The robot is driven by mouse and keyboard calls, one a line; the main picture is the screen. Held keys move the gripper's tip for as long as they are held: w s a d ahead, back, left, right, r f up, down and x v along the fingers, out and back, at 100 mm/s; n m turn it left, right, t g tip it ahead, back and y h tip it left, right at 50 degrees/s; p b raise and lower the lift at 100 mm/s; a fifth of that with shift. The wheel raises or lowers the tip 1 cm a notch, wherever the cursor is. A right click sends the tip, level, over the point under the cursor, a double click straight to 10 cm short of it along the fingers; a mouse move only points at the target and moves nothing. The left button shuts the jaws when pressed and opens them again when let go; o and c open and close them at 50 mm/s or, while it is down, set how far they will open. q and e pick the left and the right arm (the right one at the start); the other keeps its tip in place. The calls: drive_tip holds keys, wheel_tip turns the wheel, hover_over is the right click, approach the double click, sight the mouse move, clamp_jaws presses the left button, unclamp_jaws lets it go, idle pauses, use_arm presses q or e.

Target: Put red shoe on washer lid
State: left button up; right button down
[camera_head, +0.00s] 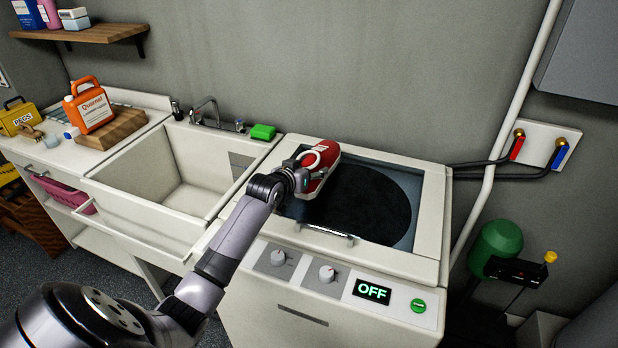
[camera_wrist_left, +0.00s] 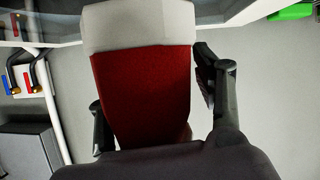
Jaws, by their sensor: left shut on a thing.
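The red shoe (camera_head: 325,157), with a pale sole or toe part, is at the left part of the washer lid (camera_head: 362,200), which has a dark round window. My left gripper (camera_head: 302,178) is shut on the shoe, over the lid's left side. In the left wrist view the shoe (camera_wrist_left: 145,85) stands between the two black fingers (camera_wrist_left: 155,110), red with a pale grey end. Whether the shoe touches the lid cannot be told. The lid is closed, with a handle (camera_head: 325,232) at its front. My right gripper is not in view.
The washer panel has two knobs and a display (camera_head: 372,291) reading OFF. A white sink (camera_head: 175,185) stands left, with a green sponge (camera_head: 263,132) at its back right corner. An orange jug (camera_head: 90,108) stands on a wooden block. Hoses and a pipe are at right.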

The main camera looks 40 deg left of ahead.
use_arm(q)
wheel_tip(320, 180, down, 3)
drive_tip(key=shift+r, duration=0.15)
drive_tip(key=shift+f, duration=0.25)
drive_tip(key=o, duration=1.4)
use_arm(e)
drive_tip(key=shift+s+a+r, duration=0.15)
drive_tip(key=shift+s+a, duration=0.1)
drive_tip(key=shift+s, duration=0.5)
use_arm(q)
drive_tip(key=shift+s, duration=0.1)
drive_tip(key=shift+s, duration=0.25)
drive_tip(key=b+v, duration=0.1)
drive_tip(key=v, duration=1)
drive_tip(key=shift+s+r, duration=0.15)
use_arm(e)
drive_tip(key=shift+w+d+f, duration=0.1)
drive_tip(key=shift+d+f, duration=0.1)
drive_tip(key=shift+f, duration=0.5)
use_arm(q)
drive_tip(key=shift+d, duration=0.1)
